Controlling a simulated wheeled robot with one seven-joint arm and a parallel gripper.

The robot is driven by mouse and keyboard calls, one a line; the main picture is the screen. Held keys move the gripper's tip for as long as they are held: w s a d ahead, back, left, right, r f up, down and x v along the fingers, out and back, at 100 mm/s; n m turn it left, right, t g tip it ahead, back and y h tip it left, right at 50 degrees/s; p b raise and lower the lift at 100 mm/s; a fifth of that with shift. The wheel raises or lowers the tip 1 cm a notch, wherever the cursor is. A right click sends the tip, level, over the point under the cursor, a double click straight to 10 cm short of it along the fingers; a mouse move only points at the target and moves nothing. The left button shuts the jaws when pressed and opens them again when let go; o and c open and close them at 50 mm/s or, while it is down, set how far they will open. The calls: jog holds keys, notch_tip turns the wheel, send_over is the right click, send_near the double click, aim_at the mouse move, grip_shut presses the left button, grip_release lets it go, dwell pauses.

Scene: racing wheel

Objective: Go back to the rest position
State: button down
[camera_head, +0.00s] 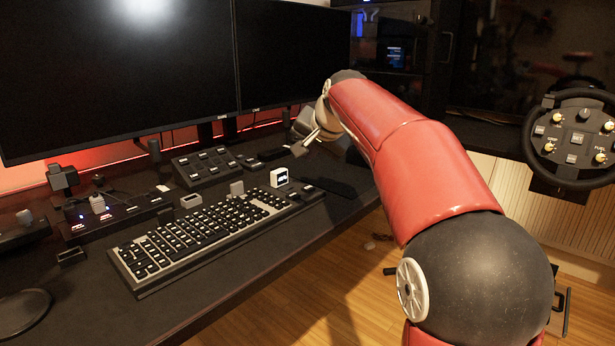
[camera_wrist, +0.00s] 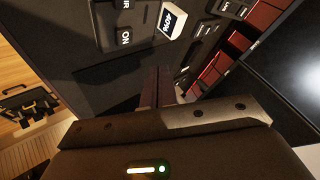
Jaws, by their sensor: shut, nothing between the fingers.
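My gripper (camera_head: 303,144) is at the end of my red arm, over the right part of the desk, in front of the right monitor. In the wrist view my gripper's fingers (camera_wrist: 160,88) are together, with nothing between them. In that view a small white block marked "40%" (camera_wrist: 173,20) and a dark panel with an "ON" label (camera_wrist: 125,33) lie beyond the fingertips. My gripper appears apart from them.
A keyboard (camera_head: 205,232) lies on the black desk (camera_head: 262,262), with button boxes (camera_head: 203,166) behind it. Two monitors (camera_head: 120,75) stand at the back. A racing wheel (camera_head: 575,138) is at the right. Wooden floor shows below the desk.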

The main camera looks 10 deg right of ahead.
jog(key=shift+r, duration=0.45)
jog(key=shift+f, duration=0.1)
jog(key=s+f+n+g, duration=0.1)
jog(key=s+f, duration=0.5)
jog(key=s, duration=0.6)
jog(key=s+f+n+g+h, duration=0.1)
jog(key=s+f+n, duration=0.2)
jog(key=s+f, duration=0.4)
jog(key=s+f+n+g+h, duration=0.1)
jog(key=s+f, duration=0.5)
jog(key=s, duration=1.1)
jog(key=shift+s+f+n+p, duration=0.3)
jog(key=shift+s+n+p, duration=0.05)
jog(key=shift+n, duration=0.45)
jog(key=shift+a, duration=0.2)
